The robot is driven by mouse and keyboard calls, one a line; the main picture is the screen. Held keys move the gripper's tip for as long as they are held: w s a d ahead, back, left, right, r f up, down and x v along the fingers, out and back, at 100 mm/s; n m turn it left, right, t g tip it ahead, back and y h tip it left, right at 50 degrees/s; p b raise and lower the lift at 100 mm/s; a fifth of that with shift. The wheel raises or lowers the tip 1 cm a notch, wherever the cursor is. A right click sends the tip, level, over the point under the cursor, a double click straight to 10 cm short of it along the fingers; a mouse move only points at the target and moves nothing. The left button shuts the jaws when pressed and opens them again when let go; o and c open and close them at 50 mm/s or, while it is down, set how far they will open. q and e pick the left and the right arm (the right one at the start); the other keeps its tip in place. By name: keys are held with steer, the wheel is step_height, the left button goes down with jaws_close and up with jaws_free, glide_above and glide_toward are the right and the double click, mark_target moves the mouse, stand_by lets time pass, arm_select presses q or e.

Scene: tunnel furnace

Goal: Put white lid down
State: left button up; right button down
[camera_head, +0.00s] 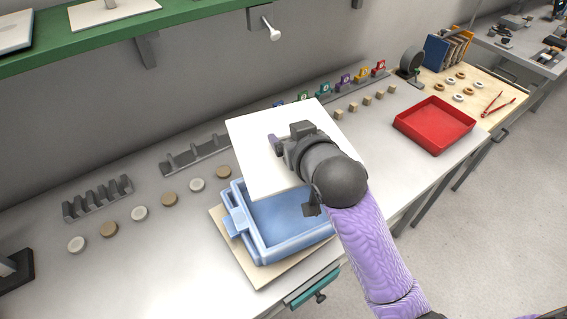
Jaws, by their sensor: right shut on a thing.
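The white lid (262,140) is a flat square plate, held tilted above the blue box (241,232). My right gripper (284,146) is shut on the lid's grip, near the middle of its top; my own wrist hides part of the grip. The lid covers the far part of the box from view. The near part of the box is open and looks empty. The box stands on a light tan board (262,276) at the table's front edge. My left gripper is not in view.
A row of round discs (139,213) and grey racks (97,198) lie left of the box. Small blocks (354,107), coloured clips (345,82) and a red tray (434,125) are to the right. A green shelf (100,36) hangs above. Bare table lies between box and red tray.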

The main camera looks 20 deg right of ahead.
steer(key=s+f+p, duration=0.1)
steer(key=p, duration=0.1)
steer(key=s+f+y+p, duration=0.1)
steer(key=p, duration=0.2)
steer(key=shift+s+a+f+n, duration=0.15)
steer(key=shift+a+f+n, duration=0.15)
steer(key=shift+n, duration=0.1)
steer(key=shift+s+f, duration=0.2)
steer(key=shift+f, duration=0.15)
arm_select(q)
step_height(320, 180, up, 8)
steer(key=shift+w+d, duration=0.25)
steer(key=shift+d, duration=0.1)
arm_select(e)
steer(key=shift+a+f, duration=0.1)
steer(key=shift+f, duration=0.1)
step_height(320, 180, down, 9)
steer(key=b, duration=0.2)
steer(key=shift+f+b, duration=0.1)
steer(key=shift+b, duration=0.3)
steer(key=shift+f, duration=0.15)
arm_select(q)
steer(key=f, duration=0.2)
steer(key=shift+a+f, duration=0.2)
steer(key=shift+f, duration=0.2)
